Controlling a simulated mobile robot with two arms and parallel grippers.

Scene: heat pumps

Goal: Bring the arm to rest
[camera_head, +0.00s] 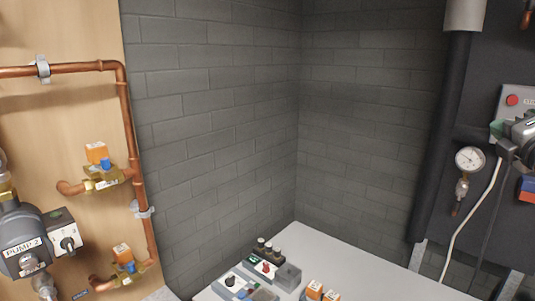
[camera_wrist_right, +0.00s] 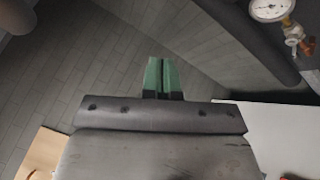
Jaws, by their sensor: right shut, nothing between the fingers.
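My right gripper (camera_head: 498,128) shows at the right edge of the head view, with green fingertips pointing left. It is in the air in front of the dark panel, above and right of the pressure gauge. In the right wrist view the gripper (camera_wrist_right: 163,75) has its two green fingers together, with nothing between them. Grey brick wall lies behind the fingers. Most of my right arm is cut off by the edge of the head view. My left gripper is not in view.
A pressure gauge (camera_head: 469,160) and a thick dark pipe (camera_head: 440,150) are left of the right gripper. A red button box (camera_head: 513,101) is close by. A white table (camera_head: 350,255) holds small parts below. Copper pipes (camera_head: 128,110) and a pump (camera_head: 22,240) are at left.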

